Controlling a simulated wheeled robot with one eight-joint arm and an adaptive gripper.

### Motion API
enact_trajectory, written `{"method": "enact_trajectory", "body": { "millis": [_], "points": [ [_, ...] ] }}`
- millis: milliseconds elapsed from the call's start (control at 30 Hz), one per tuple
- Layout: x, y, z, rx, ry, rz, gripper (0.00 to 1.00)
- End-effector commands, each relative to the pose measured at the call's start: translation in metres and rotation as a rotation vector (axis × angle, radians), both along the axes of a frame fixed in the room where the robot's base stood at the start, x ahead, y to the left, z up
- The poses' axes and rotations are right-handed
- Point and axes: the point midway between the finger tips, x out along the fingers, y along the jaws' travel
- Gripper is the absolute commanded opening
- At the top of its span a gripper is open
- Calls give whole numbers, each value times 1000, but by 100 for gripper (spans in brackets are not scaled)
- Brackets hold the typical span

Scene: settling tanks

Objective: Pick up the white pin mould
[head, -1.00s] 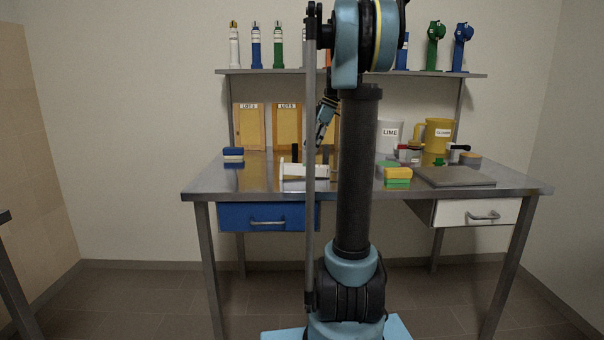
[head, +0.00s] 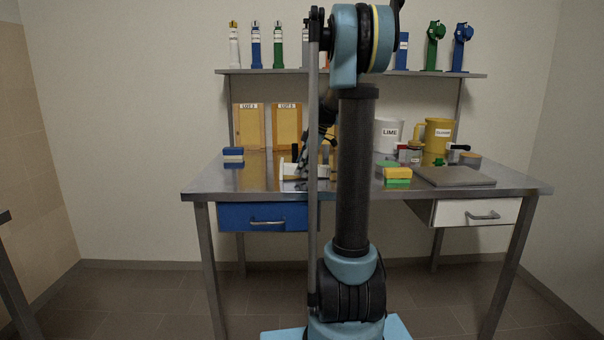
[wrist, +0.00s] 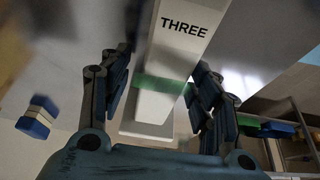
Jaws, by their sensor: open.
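A long white piece (wrist: 165,60) marked THREE, with a green band across it, lies between the fingers in the wrist view. It looks like the white pin mould, though its full shape is cut off. In the head view a white piece (head: 290,172) shows low on the steel table, partly behind my arm. My gripper (wrist: 158,85) is open, with one finger on each side of the white piece and no clear contact. In the head view my gripper (head: 306,160) is mostly hidden by my arm.
A blue and white block (head: 233,154) lies left on the table (head: 215,182). Yellow and green blocks (head: 397,174), a grey slab (head: 454,176), a white LIME container (head: 388,134) and a yellow jug (head: 437,133) stand right. A shelf (head: 270,71) runs above.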

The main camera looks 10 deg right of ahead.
Motion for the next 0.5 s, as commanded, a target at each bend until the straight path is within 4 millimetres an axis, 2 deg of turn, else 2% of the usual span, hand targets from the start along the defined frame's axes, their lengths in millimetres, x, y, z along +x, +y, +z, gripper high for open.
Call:
{"method": "enact_trajectory", "body": {
  "millis": [167, 400, 500],
  "points": [
    [0, 0, 0, 0, 0, 0, 57],
    [0, 0, 0, 0, 0, 0, 2],
    [0, 0, 0, 0, 0, 0, 2]
  ]
}}
